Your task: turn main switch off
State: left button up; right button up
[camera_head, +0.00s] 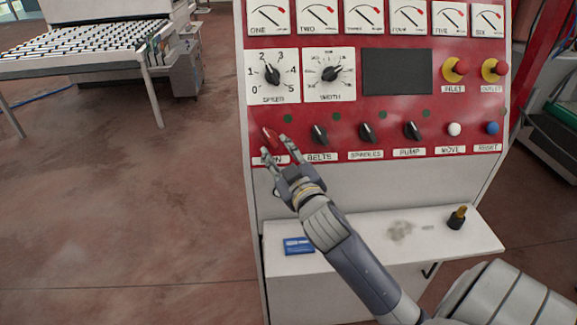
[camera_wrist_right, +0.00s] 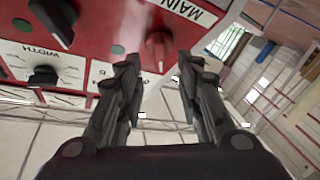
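The main switch is a red rotary knob (camera_head: 270,137) at the left end of the lower knob row on the red control panel (camera_head: 460,112). Its handle looks tilted in the head view. The MAIN label below it is partly covered by a finger. In the right wrist view the red knob (camera_wrist_right: 158,47) shows just beyond and between the fingertips, with the MAIN label upside down. My right gripper (camera_head: 277,149) is open at the knob, with its fingers apart. Contact with the knob cannot be told. My left gripper is not in view.
Black knobs for belts (camera_head: 319,134), spindles (camera_head: 367,132) and pump (camera_head: 412,131) sit to the right, then white (camera_head: 454,129) and blue (camera_head: 492,128) buttons. Speed (camera_head: 272,73) and width dials are above. A shelf (camera_head: 350,252) below holds a blue object (camera_head: 298,246).

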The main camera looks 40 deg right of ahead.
jog(key=v, duration=0.6)
jog(key=shift+s, duration=0.3)
jog(key=shift+a, duration=0.1)
